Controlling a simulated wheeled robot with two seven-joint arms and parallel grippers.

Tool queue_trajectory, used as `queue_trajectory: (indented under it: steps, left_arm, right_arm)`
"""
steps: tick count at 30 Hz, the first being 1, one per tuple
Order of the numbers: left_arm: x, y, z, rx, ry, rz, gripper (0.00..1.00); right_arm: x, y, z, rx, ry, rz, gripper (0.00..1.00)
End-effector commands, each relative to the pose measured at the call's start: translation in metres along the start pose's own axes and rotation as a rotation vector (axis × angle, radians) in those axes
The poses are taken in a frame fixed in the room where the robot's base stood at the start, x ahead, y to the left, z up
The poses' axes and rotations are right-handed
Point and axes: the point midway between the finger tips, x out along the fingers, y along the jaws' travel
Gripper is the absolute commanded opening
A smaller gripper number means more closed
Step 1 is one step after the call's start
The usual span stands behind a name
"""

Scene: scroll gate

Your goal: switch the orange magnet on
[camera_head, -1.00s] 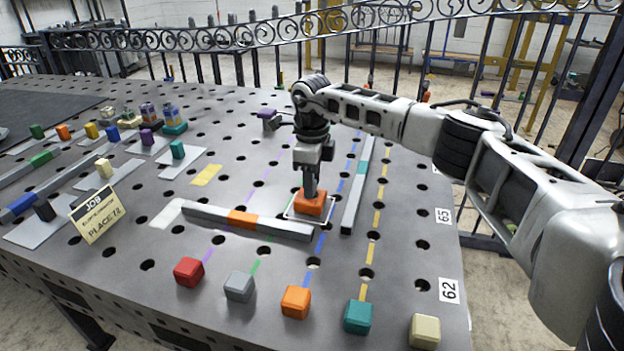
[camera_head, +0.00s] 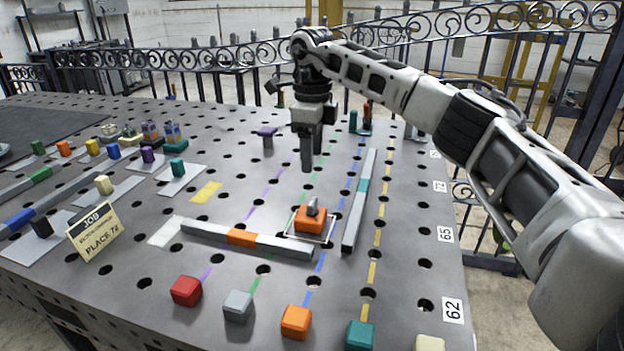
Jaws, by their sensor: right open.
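The orange magnet (camera_head: 309,220) sits inside a thin white outline on the table, at the corner between two grey bars. A small grey knob stands up from its top; I cannot tell whether it is set on or off. My right gripper (camera_head: 307,168) points straight down above and behind the magnet in the picture, apart from it. It is open and empty, though its fingers overlap in this view. My left gripper is not in view.
A grey bar with an orange band (camera_head: 241,237) lies left of the magnet, and one with a teal band (camera_head: 362,186) lies right. Several coloured blocks, including a red one (camera_head: 186,291), line the front. A job sign (camera_head: 93,232) stands left.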

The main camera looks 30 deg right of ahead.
Motion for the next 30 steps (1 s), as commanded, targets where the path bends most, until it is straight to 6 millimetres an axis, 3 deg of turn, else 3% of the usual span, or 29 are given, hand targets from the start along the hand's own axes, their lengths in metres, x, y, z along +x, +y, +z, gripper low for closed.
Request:
queue_trajectory:
  steps: [3,9,30]
  left_arm:
    - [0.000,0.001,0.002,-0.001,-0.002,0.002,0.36]
    - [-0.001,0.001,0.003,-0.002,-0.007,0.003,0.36]
    - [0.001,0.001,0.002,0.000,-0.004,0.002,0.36]
  right_arm:
    - [-0.024,0.000,0.001,0.000,-0.003,-0.002,0.58]
    - [-0.044,0.000,0.001,0.000,-0.002,-0.001,0.58]
    - [-0.047,0.000,0.000,0.000,0.000,0.000,0.58]
